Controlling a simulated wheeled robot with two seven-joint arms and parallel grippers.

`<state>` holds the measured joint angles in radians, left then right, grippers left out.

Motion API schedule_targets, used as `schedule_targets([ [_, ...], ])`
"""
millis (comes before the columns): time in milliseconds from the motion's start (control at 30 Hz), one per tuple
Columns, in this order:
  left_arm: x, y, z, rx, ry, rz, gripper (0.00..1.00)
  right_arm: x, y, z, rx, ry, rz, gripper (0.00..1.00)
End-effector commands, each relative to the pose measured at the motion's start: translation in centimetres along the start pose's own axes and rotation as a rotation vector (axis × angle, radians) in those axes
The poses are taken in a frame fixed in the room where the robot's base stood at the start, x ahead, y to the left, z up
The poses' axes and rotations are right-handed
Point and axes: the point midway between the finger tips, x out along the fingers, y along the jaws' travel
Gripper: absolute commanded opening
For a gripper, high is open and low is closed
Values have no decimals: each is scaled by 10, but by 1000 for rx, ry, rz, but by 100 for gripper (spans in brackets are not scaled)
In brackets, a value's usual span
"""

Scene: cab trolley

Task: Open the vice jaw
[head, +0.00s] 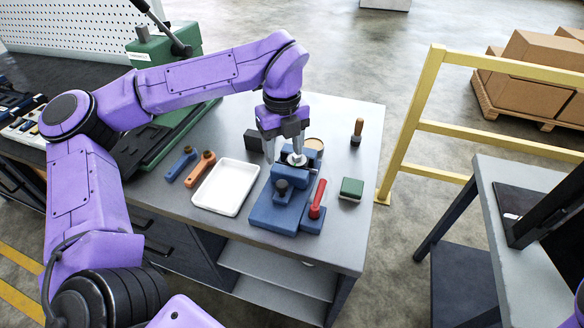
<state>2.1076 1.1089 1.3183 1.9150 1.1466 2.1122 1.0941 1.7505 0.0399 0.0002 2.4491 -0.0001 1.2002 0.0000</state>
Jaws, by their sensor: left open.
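A blue vice (275,213) stands on the grey workbench, with a red-handled lever (318,198) at its right front side. A round pale metal part (296,159) shows at the back of the vice, below my left gripper. My left gripper (284,154) points down over the back of the vice, its fingers open on either side of the pale part. I cannot tell whether the fingers touch it. The gap between the vice jaws is partly hidden by the gripper. My right gripper is not in view.
A white tray (226,187), a blue-handled tool (181,163) and an orange-handled tool (200,169) lie left of the vice. A green block (351,188) and a wooden-handled tool (357,132) stand right. A yellow rail (480,133) stands beyond the bench's right edge.

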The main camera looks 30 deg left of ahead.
Motion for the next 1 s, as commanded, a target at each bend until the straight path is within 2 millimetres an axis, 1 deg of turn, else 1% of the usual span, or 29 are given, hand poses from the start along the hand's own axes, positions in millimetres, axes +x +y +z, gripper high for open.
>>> schedule_targets([
  [67,10,2,0,-4,3,4,59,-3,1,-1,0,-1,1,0],
  [300,64,5,2,-7,3,6,59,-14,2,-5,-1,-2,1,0],
  [433,87,4,1,-5,2,5,59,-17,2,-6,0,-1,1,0],
  [500,95,3,1,-3,0,3,59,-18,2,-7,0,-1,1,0],
  [600,101,2,1,-3,0,2,59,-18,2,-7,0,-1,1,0],
  [833,102,2,1,-1,-1,1,59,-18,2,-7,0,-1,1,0],
  [867,102,2,0,-1,-1,1,49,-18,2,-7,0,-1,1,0],
  [900,102,2,0,-1,-1,1,36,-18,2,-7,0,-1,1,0],
  [967,102,2,0,-1,-1,1,17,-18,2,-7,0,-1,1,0],
  [1000,102,2,0,-1,-1,1,4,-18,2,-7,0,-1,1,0],
])
